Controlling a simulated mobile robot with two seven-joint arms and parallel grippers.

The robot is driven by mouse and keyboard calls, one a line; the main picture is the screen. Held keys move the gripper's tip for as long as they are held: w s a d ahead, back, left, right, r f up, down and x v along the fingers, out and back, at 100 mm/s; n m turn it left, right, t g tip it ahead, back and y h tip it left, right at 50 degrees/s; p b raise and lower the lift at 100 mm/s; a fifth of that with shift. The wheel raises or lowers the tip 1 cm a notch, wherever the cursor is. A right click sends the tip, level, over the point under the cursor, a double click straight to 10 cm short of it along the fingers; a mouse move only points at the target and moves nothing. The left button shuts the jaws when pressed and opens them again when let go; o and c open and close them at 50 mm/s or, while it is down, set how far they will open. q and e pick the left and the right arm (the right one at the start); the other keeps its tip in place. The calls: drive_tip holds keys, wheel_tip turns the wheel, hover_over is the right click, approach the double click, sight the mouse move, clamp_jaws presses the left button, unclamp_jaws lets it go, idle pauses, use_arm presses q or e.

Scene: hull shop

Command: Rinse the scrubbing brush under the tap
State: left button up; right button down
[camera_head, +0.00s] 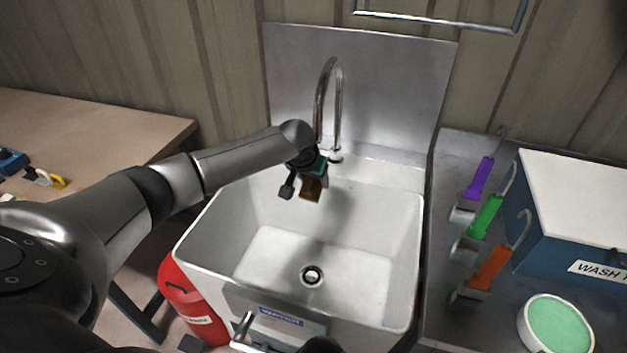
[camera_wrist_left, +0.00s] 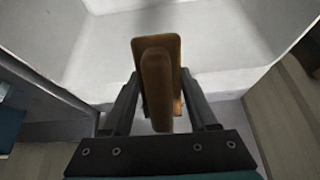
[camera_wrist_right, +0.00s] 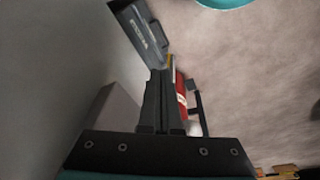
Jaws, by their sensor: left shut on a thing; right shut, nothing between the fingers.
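My left gripper (camera_head: 304,186) is over the back part of the white sink (camera_head: 385,232) and is shut on the scrubbing brush. The brush's brown block (camera_head: 311,190) shows below the fingers in the head view, above the sink floor. In the left wrist view the brown wooden brush (camera_wrist_left: 158,85) sits between the two fingers; its bristles are mostly hidden. The curved metal tap (camera_head: 321,95) rises behind the sink, its spout end close above the gripper. I cannot make out any running water. My right gripper (camera_wrist_right: 160,105) is shut and empty in the right wrist view.
A lever (camera_head: 243,327) sits at the sink's front, with a red cylinder (camera_head: 195,308) at lower left. To the right, a counter holds purple, green and orange-handled tools (camera_head: 490,267), a blue box (camera_head: 558,234) and a green-filled bowl (camera_head: 556,327). A wooden table (camera_head: 95,125) stands left.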

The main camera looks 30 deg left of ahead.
drive_tip(key=shift+y, duration=0.5)
drive_tip(key=s+a+r, duration=0.1)
drive_tip(key=r, duration=0.2)
drive_tip(key=s+a+r, duration=0.1)
drive_tip(key=a+r, duration=0.1)
drive_tip(key=r, duration=0.2)
drive_tip(key=s+a+r, duration=0.1)
drive_tip(key=a+r, duration=0.1)
drive_tip(key=r, duration=0.1)
drive_tip(key=shift+s+a+r, duration=0.15)
drive_tip(key=shift+r, duration=0.1)
drive_tip(key=shift+g, duration=0.3)
drive_tip(key=shift+r, duration=0.15)
drive_tip(key=d+v, duration=0.1)
drive_tip(key=v, duration=0.7)
drive_tip(key=shift+w, duration=0.55)
drive_tip(key=shift+f, duration=0.25)
